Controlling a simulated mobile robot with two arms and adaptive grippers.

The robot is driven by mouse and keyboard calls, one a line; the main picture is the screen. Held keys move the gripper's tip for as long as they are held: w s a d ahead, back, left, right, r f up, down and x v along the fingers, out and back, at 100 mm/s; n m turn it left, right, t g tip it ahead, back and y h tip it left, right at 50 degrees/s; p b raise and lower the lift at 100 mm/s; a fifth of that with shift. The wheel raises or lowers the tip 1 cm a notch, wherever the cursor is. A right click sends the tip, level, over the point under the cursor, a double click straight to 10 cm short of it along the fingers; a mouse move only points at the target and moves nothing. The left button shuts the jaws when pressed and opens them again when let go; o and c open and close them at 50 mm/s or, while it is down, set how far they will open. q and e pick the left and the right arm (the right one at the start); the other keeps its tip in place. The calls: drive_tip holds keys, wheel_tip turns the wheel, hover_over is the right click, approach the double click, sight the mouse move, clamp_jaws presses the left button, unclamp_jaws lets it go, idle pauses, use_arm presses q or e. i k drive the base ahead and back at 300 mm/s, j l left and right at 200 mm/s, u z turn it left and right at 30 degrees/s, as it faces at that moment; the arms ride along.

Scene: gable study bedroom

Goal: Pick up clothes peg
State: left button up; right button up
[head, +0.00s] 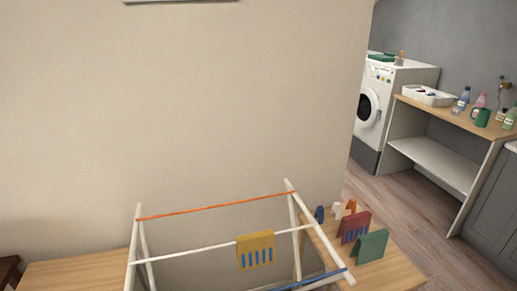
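I cannot single out a clothes peg for sure; the likely small objects are little upright pieces on the wooden table (400,272) at the lower right. There a small blue piece (319,214), a white piece (337,211) and an orange piece (351,206) stand close together at the back. In front of them stand a red folded piece with blue stripes (355,228) and a green folded piece (371,246). A yellow piece with blue stripes (255,250) hangs over the white bar of a drying rack (190,247). Neither of my grippers is in view.
The rack stands in front, beside the table's left edge. Another wooden surface (75,273) is at lower left. Beyond the wall's edge are a washing machine (385,105) and a counter (460,118) with a white tray (427,96), bottles and a green mug (482,117). Floor (415,195) between is clear.

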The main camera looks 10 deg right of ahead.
sight(335, 208)
drive_tip(key=l+u, duration=0.15)
drive_tip(key=l, duration=0.45)
drive_tip(key=l+u, duration=0.2)
drive_tip(key=l, duration=0.4)
drive_tip(key=l+u, duration=0.15)
drive_tip(key=l, duration=0.45)
drive_tip(key=k+l+u, duration=0.2)
drive_tip(key=l, duration=0.35)
drive_tip(key=l+u, duration=0.15)
drive_tip(key=l, duration=0.45)
drive_tip(key=k, duration=0.05)
